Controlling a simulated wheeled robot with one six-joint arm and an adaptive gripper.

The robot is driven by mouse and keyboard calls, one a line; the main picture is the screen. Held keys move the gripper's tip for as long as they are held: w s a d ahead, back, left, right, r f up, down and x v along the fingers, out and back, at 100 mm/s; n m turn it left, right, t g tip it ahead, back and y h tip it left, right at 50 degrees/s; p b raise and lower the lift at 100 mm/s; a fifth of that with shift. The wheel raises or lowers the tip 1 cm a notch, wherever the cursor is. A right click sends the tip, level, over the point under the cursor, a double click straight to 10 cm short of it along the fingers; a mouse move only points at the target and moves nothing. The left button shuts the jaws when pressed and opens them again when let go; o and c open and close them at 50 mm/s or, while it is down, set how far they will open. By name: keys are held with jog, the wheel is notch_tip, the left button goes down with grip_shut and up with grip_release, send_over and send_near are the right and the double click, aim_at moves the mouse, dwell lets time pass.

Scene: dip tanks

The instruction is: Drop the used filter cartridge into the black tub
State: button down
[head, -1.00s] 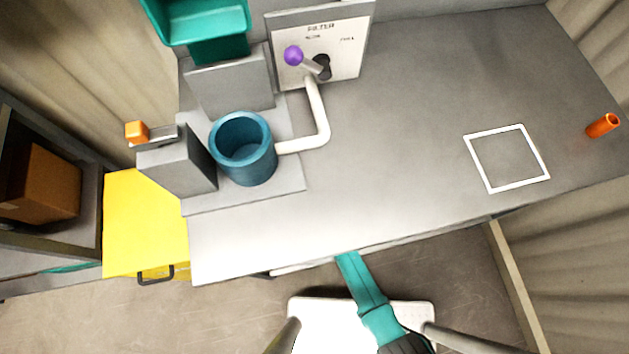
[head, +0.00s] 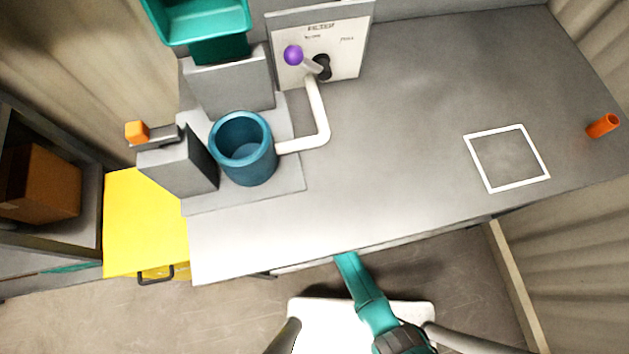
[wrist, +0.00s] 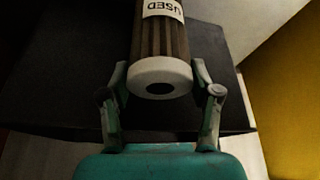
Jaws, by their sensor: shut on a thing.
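In the wrist view my gripper (wrist: 160,74) is shut on the used filter cartridge (wrist: 160,42), a grey-brown ribbed cylinder with white end cap and a white label reading "USED". The cap with its dark centre hole faces the camera, between the two fingers. Behind it is a large black shape (wrist: 65,65), which looks like the black tub; its rim and depth are too dark to make out. I cannot tell whether the cartridge is over it or inside it. In the head view the gripper, cartridge and black tub are out of sight.
The grey bench (head: 400,130) carries a blue open housing (head: 243,150), a white pipe (head: 318,115), a purple-knobbed lever (head: 293,55) and an orange cylinder (head: 602,125). A yellow cabinet (head: 145,225) stands at left. A yellow surface (wrist: 295,90) shows right in the wrist view.

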jog(key=shift+c, duration=1.2)
grip_release()
jog(key=shift+r, duration=0.1)
jog(key=v, duration=1.3)
jog(key=shift+w, duration=0.15)
